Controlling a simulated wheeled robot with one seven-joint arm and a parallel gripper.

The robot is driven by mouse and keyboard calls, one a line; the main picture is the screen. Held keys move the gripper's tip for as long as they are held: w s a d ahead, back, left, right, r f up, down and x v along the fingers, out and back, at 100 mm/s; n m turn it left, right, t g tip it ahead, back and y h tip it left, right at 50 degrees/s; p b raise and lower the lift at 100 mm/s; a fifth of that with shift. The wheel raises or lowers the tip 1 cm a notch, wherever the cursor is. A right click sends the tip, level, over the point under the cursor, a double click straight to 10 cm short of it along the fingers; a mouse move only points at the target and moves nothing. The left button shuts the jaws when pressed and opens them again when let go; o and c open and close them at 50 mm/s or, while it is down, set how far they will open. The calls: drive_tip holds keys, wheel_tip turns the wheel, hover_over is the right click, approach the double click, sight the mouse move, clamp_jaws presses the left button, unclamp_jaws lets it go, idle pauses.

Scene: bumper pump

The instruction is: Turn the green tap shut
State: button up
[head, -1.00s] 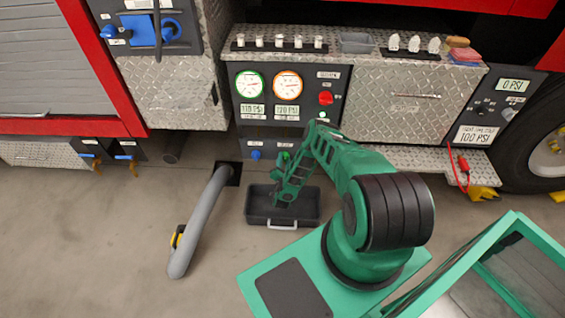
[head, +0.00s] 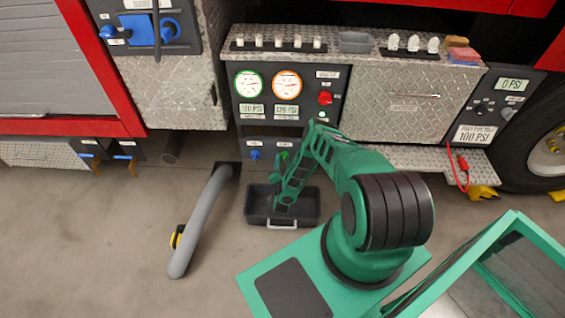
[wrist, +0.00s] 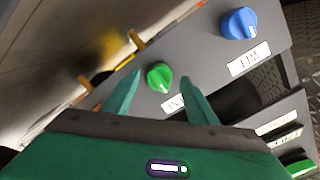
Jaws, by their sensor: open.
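The green tap (wrist: 159,77) is a round knob with a raised grip on a dark grey panel, with a white label just below it. In the wrist view it lies ahead of my gripper (wrist: 160,88), between the two open fingertips. The fingers look open and empty; I cannot tell whether either one touches the knob. In the head view the green tap (head: 284,156) shows small on the low panel, partly behind my green arm. My gripper (head: 282,160) is mostly hidden there by the arm.
A blue tap (head: 255,154) sits left of the green one in the head view. A black tray (head: 256,208) stands on the floor under my arm. A grey hose (head: 203,222) runs along the floor to the left. Gauges (head: 249,84) are on the panel above.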

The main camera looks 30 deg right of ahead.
drive_tip(key=v, duration=0.8)
drive_tip(key=shift+s+a, duration=0.2)
drive_tip(key=shift+s, duration=0.05)
